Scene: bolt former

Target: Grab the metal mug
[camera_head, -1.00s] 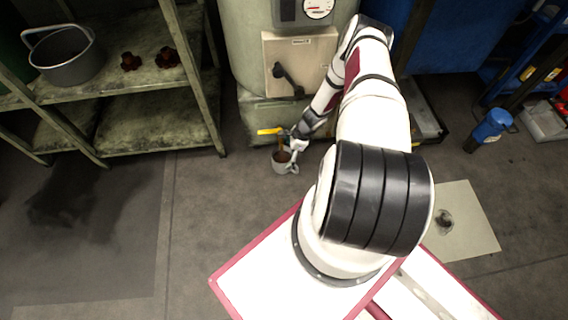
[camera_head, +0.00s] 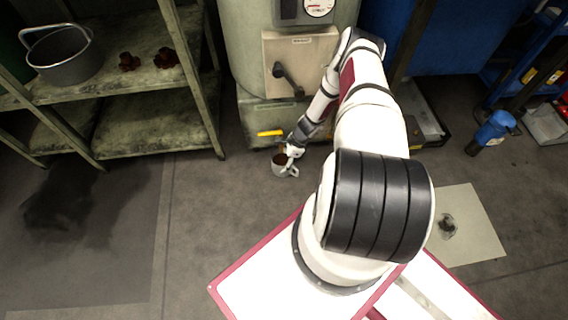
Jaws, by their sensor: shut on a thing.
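The metal mug (camera_head: 279,171) is a small grey cup with a dark inside and a handle on its right side. It is upright, low over or on the floor in front of the grey machine. My gripper (camera_head: 291,154) is at the mug's upper right side and is shut on it, near the rim and handle. The fingertips are small here, and I cannot tell exactly which part they hold. I cannot tell whether the mug's base touches the floor.
A yellow handle (camera_head: 270,133) is on the machine base just behind the mug. A metal shelf (camera_head: 150,93) with a grey pot (camera_head: 66,68) and two rusty valve wheels stands left. A blue bottle-like object (camera_head: 491,132) is at right. The floor left of the mug is clear.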

